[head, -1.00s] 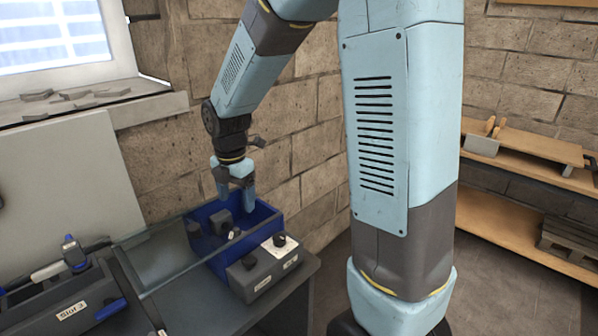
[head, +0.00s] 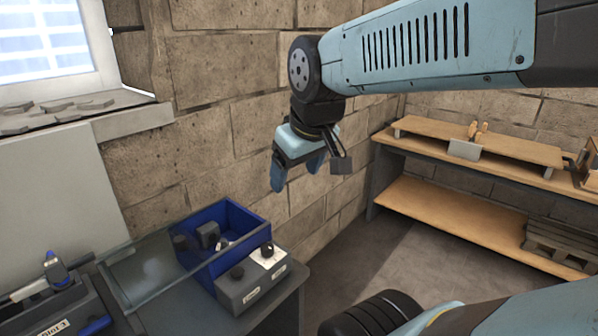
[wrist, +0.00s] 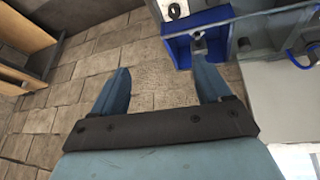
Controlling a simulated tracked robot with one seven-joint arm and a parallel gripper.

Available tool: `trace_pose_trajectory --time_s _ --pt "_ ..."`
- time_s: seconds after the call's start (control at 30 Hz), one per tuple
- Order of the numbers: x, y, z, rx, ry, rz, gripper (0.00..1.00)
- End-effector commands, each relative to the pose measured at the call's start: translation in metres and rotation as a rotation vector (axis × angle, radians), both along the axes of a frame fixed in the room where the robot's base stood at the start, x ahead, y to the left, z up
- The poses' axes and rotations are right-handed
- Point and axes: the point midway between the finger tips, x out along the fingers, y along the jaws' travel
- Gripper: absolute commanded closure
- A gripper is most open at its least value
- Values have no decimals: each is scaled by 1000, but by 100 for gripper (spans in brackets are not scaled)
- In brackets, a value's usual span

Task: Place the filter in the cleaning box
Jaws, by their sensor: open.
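The blue box (head: 262,212), which looks like the cleaning box, stands at the right end of the workbench. Dark grey parts (head: 207,234) lie inside it; I cannot tell for sure which one is the filter. My gripper (head: 298,182) is open, with nothing between its fingers, up and to the right of the box in the head view.
A grey control box with knobs (head: 250,283) stands in front of the blue box. A clear panel (head: 140,275) lies to its left, beside a dark slotted holder (head: 60,320) with tools. Wooden shelves (head: 480,215) stand at the right by the stone wall.

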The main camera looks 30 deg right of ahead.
Motion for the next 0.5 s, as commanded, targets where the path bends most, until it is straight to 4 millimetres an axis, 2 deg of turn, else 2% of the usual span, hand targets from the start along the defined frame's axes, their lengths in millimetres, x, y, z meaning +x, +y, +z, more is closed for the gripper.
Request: trace_pose_trajectory --time_s 0.1,0.2,0.5 --pt "-15 -5 4 58 -32 -124 23" --pt "-21 -3 5 87 -43 -181 23" --pt "-23 -3 5 99 -46 -204 23"
